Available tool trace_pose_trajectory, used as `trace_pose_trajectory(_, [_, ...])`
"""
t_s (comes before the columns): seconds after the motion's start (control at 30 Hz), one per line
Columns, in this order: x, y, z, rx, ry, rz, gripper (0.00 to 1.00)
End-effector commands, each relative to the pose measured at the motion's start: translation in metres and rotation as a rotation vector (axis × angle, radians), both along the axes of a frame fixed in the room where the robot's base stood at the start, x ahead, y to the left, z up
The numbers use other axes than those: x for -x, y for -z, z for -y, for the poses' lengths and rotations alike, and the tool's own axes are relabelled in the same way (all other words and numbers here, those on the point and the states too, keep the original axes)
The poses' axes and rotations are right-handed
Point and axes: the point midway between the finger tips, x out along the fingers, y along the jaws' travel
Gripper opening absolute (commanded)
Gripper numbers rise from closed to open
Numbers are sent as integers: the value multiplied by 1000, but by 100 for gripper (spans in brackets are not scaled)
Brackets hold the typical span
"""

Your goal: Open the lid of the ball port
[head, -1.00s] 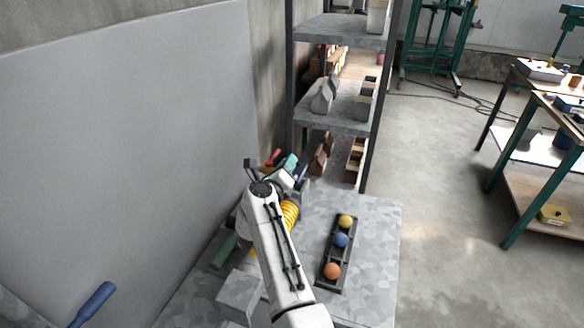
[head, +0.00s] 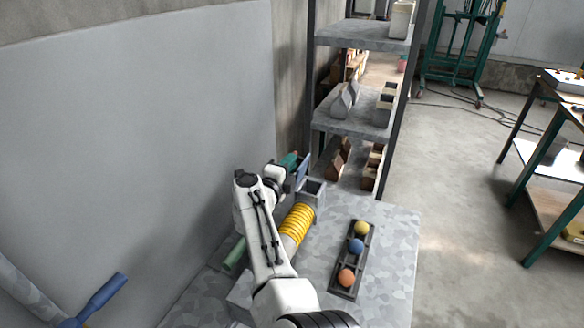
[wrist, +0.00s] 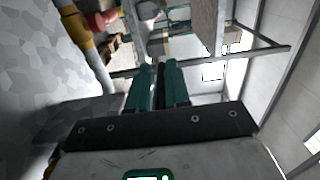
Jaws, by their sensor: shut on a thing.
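The ball port is a grey square box (head: 318,199) at the upper end of a yellow ribbed hose (head: 297,224). Its dark square opening shows from above in the head view. A blue lid (head: 304,168) stands steeply raised at the port's far left edge. My gripper (head: 289,161) is at the raised lid, its teal fingers just left of it. In the wrist view my gripper (wrist: 158,72) has its fingers close together on a narrow dark piece, which I take as part of the lid. The exact contact is hidden in the head view.
A black tray (head: 346,291) with a yellow ball (head: 362,228), a blue ball (head: 356,246) and an orange ball (head: 346,277) lies on the grey mottled surface (head: 395,240). A shelf rack (head: 350,125) stands behind. A grey panel (head: 130,130) is on the left.

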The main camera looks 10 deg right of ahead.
Motion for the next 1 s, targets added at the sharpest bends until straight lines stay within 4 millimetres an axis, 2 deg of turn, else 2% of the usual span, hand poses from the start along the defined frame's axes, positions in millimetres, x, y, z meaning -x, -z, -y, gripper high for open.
trace_pose_trajectory(0.67, [-4,-5,1,53,6,-29,0])
trace_pose_trajectory(0.7, [-4,-5,1,53,6,-29,19])
trace_pose_trajectory(0.9, [-3,-3,-1,53,3,-31,38])
trace_pose_trajectory(1.0, [-3,-2,-1,53,2,-33,38])
